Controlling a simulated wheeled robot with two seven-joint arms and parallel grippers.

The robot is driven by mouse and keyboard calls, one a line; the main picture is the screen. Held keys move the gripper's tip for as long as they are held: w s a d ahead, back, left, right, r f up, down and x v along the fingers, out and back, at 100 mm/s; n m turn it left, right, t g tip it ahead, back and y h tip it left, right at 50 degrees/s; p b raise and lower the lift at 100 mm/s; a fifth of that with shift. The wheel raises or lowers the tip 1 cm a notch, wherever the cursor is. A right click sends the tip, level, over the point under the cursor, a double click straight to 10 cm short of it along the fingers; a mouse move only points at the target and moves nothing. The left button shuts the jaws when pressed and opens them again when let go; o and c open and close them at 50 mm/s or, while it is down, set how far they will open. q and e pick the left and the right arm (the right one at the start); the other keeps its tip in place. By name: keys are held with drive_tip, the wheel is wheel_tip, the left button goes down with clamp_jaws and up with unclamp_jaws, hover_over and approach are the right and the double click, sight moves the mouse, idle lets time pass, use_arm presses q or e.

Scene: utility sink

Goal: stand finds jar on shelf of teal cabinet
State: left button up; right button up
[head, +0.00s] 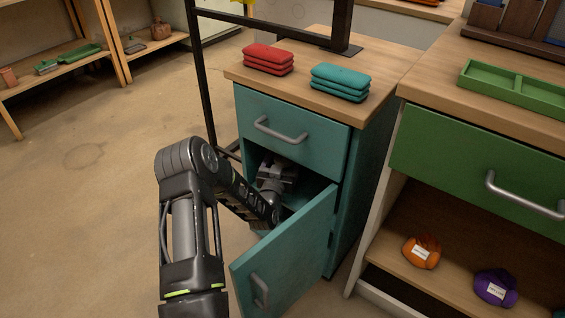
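The teal cabinet (351,205) stands at the centre, with a closed drawer (290,130) above an open compartment. Its teal door (285,253) is swung open towards me and hides the lower part of the compartment. My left arm comes in from the lower left and bends behind the door's upper edge. My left gripper (279,172) is inside the dark compartment, below the drawer. Its fingers are small and shadowed, so I cannot tell whether they are open or shut. I cannot make out a finds jar or the shelf. My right gripper is out of view.
Red cases (268,59) and teal cases (340,82) are stacked on the cabinet top beside a black metal frame (338,30). At right, a green-drawered bench (480,165) holds a green tray (515,88), with orange (421,251) and purple bundles (496,288) below. Floor at left is clear.

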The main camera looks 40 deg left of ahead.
use_arm(q)
drive_tip(key=shift+r, duration=0.15)
drive_tip(key=shift+s+d, duration=0.15)
drive_tip(key=shift+s, duration=0.2)
drive_tip(key=p+v, duration=0.1)
drive_tip(key=v, duration=0.3)
drive_tip(key=shift+s+p, duration=0.3)
drive_tip(key=shift+p, duration=0.05)
drive_tip(key=b, duration=0.5)
approach(281, 164)
drive_tip(key=shift+w, duration=0.45)
